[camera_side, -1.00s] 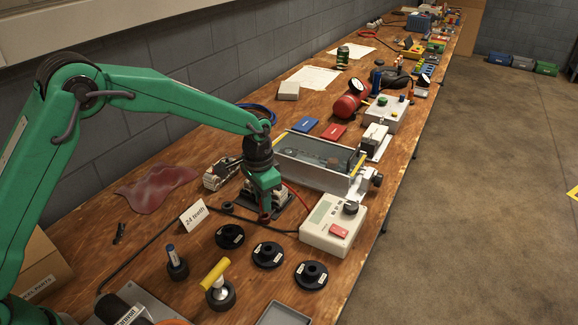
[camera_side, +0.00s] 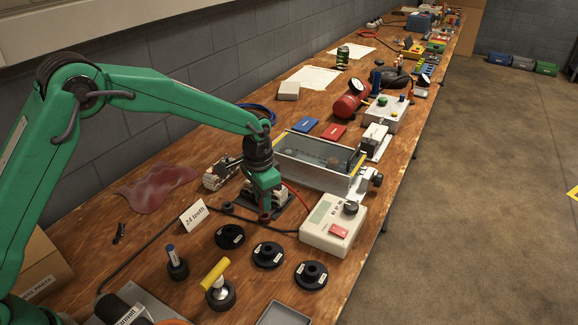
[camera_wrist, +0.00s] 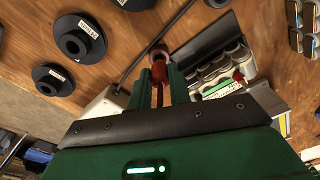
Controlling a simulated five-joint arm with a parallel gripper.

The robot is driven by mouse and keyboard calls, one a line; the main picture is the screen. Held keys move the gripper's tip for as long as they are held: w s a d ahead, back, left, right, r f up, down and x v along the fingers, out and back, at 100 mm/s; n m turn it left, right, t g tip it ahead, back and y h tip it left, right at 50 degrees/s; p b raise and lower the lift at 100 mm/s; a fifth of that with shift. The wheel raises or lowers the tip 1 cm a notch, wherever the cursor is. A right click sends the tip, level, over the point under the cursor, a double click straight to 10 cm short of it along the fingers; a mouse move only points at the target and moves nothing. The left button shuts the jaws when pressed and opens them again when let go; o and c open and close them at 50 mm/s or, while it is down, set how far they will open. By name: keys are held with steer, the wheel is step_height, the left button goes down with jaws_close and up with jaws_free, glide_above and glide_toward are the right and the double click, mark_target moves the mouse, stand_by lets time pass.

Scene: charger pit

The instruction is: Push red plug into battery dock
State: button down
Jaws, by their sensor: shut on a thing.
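My gripper (camera_side: 264,205) points down at the near-left edge of the dark plate of the battery dock (camera_side: 290,214). The battery dock (camera_wrist: 192,72) is just right of the plug, carrying a pack of grey-white cells (camera_wrist: 222,66). A second red piece (camera_wrist: 238,76) is beside the cells. I cannot tell whether the plug touches the dock.
A white meter box (camera_side: 333,225) stands close to the right. A glass-topped case (camera_side: 318,160) is behind. Another battery pack (camera_side: 221,174) is at left. A dark cable crosses the bench.

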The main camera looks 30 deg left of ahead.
steer(key=shift+f, duration=1.15)
stand_by(0.5)
steer(key=c, duration=1.2)
jaws_free()
steer(key=shift+r, duration=0.1)
steer(key=shift+s+r, duration=0.15)
steer(key=shift+r, duration=3.65)
